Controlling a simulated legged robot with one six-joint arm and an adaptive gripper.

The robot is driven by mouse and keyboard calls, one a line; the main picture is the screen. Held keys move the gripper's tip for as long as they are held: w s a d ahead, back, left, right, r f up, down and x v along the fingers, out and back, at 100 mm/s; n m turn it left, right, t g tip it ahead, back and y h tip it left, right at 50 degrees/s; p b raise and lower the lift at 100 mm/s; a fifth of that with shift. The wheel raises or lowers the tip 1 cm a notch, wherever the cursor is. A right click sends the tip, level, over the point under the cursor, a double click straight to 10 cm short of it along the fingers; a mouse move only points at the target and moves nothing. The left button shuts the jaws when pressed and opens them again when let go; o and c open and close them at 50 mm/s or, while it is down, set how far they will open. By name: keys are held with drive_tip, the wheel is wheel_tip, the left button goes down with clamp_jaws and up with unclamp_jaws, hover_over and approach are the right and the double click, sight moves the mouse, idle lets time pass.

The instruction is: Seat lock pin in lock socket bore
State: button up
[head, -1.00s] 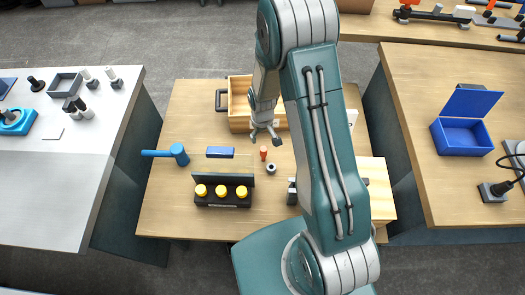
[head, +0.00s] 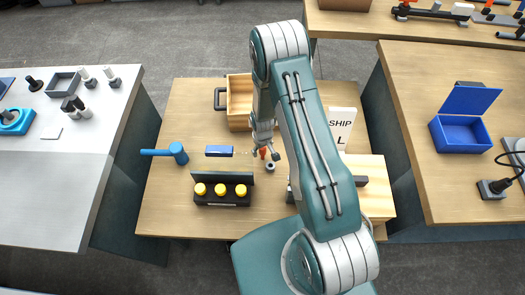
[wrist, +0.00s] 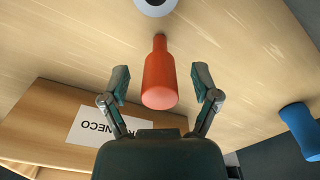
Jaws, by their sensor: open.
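The red-orange lock pin (head: 263,153) is on the wooden table, near the middle. In the wrist view the pin (wrist: 160,78) lies between my open fingers, its narrow part towards the top of the picture. It appears to stand upright. My gripper (wrist: 161,80) is open, with a finger on each side of the pin and visible gaps between. In the head view my gripper (head: 265,154) is down at the pin and partly covers it. The grey round lock socket (head: 270,166) sits just in front of the pin; its ring (wrist: 155,4) is cut off at the top of the wrist view.
A black block with yellow knobs (head: 222,199) and a blue bar (head: 219,151) are left of the socket. A blue mallet (head: 173,152) lies further left. An open wooden box (head: 239,87) stands behind the pin.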

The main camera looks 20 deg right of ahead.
drive_tip(key=shift+f, duration=0.2)
clamp_jaws()
